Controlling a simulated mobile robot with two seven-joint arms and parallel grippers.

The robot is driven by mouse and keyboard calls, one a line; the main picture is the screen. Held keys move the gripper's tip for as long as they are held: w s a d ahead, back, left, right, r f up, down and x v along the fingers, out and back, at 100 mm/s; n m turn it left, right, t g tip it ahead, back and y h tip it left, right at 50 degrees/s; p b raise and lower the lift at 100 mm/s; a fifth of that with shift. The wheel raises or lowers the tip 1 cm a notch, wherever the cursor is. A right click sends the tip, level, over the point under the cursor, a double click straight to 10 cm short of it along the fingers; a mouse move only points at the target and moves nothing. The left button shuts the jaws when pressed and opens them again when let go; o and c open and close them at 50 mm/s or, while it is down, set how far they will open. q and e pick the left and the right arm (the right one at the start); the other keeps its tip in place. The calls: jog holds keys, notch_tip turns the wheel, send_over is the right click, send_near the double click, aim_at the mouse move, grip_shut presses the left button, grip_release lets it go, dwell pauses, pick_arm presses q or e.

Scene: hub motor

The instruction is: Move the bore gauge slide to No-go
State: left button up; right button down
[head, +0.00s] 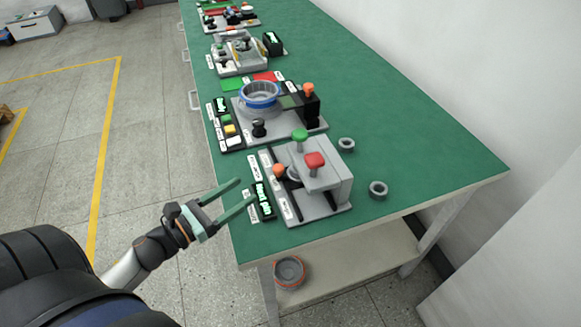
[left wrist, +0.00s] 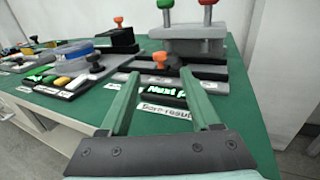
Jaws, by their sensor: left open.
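The nearest fixture on the green bench looks like the bore gauge: a grey block (head: 325,178) with a green knob (head: 300,134) and a red knob (head: 314,159) on top. An orange knob (head: 278,170) stands at its left side; it also shows in the left wrist view (left wrist: 160,59). I cannot tell which knob moves the slide. A black display (head: 263,201) reading "Next part" lies in front, with a label seeming to say "Bore result" (left wrist: 166,111). My left gripper (head: 246,190) is open and empty at the bench edge, short of the display. My right gripper is out of view.
Two loose grey rings (head: 346,144) (head: 378,189) lie right of the fixture. A second fixture (head: 262,96) with a blue-banded ring, and more fixtures, stand farther along the bench.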

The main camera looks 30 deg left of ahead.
aim_at(274, 170)
pick_arm(q)
jog(key=p+x, duration=0.1)
jog(key=x, duration=1.1)
jog(key=shift+f, duration=0.1)
grip_shut()
dwell(1.1)
